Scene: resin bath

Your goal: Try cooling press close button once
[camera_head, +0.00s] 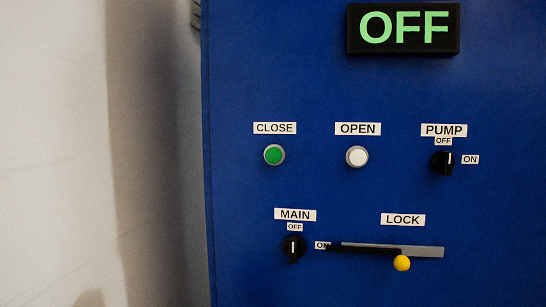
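The close button (274,155) is a round green button in a grey ring, under the label CLOSE (275,128), on the blue panel (330,195). A white open button (357,157) sits to its right under the label OPEN. A display (403,29) at the top right reads OFF in green letters. Neither of my grippers is in view, and nothing touches the close button.
The black pump knob (443,162) points up at OFF. The black main knob (293,248) also points up at OFF. The lock lever with a yellow ball (402,263) lies over a grey slot. A pale wall (60,150) fills the left; space before the panel looks clear.

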